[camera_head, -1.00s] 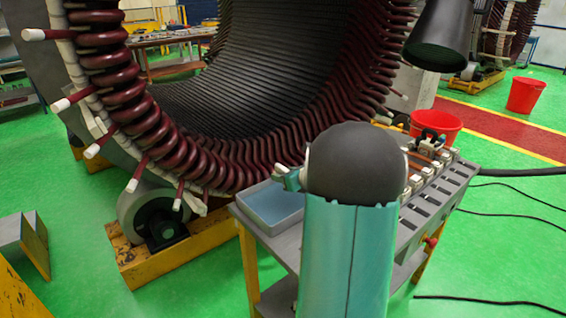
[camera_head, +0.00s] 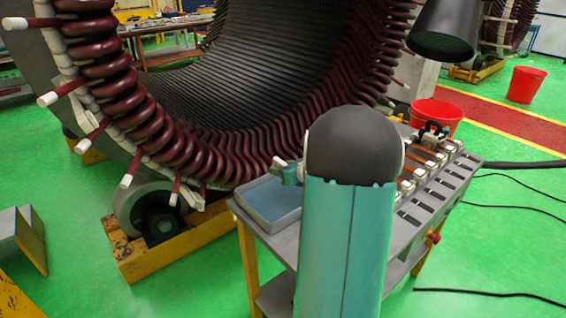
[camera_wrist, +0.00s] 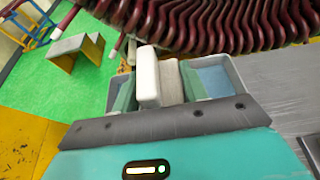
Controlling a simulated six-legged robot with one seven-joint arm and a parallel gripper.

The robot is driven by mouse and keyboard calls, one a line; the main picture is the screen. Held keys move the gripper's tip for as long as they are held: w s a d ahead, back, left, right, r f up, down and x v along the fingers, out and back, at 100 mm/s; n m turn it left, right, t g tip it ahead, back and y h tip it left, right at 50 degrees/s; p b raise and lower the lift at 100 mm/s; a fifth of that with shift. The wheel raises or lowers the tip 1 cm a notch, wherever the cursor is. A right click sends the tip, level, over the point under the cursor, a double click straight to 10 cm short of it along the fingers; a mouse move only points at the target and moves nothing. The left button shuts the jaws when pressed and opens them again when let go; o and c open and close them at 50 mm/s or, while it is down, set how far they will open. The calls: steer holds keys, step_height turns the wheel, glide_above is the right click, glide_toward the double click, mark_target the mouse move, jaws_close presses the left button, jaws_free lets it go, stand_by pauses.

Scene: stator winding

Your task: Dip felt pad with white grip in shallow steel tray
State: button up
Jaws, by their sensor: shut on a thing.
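The shallow steel tray (camera_head: 296,215) lies on the near left part of a grey bench, with a blue-looking floor. In the wrist view the tray (camera_wrist: 237,76) shows on both sides of my fingers. My gripper (camera_wrist: 160,84) is shut on the white grip (camera_wrist: 148,72) of the felt pad; a beige-grey block beside it (camera_wrist: 172,80) seems to be part of the pad. In the head view my gripper (camera_head: 287,171) is over the tray's back part. The pad's underside is hidden, so I cannot tell whether it touches the tray floor.
The large stator (camera_head: 150,110) with dark red coils stands close behind the tray. The bench's right side carries a row of fittings and slots (camera_head: 425,195). Red buckets (camera_head: 437,112) stand beyond the bench. Black cables cross the green floor at right.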

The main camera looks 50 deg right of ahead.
mark_target(285, 200)
step_height(285, 200, down, 8)
steer(key=shift+d+f, duration=0.1)
steer(key=shift+s+a+f, duration=0.2)
steer(key=shift+s+f, duration=0.1)
steer(key=shift+f, duration=0.45)
steer(key=shift+d, duration=0.25)
stand_by(1.4)
steer(key=shift+w+d+r, duration=0.15)
steer(key=shift+d+r, duration=0.05)
steer(key=shift+r, duration=0.6)
step_height(285, 200, up, 2)
steer(key=shift+a+r, duration=0.1)
steer(key=shift+a, duration=0.05)
steer(key=shift+r, duration=0.3)
steer(key=shift+w+a+r, duration=0.1)
steer(key=shift+w+r, duration=0.05)
steer(key=shift+r, duration=3.4)
